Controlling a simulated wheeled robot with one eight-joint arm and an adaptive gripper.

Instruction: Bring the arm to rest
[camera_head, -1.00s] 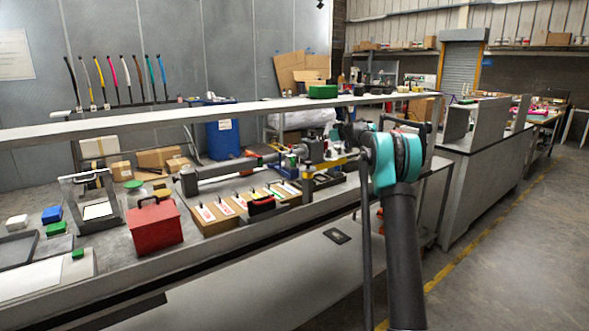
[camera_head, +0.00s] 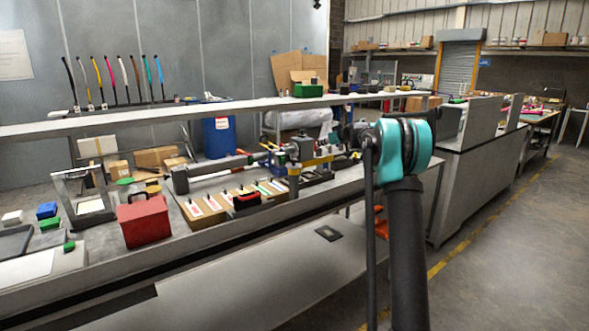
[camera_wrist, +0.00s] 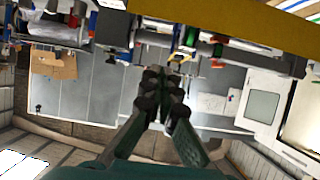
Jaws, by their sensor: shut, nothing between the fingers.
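My gripper (camera_wrist: 165,88) shows in the wrist view with its dark fingers together and nothing between them. It points away from the camera, with the bench's objects around it, seen upside down. In the head view my arm rises at right of centre, with a dark upper link (camera_head: 407,250) and a teal and black joint (camera_head: 402,148) at its top. The arm stands in front of the long bench and its raised shelf. My gripper cannot be made out clearly in the head view; the arm's far part blends with the things behind the joint.
The bench holds a red box (camera_head: 143,221), a small frame stand (camera_head: 84,200) and several tools. A raised shelf (camera_head: 140,117) runs above it. A yellow beam (camera_wrist: 230,25) crosses the wrist view. Open floor (camera_head: 520,240) lies at right, beside a grey cabinet (camera_head: 470,185).

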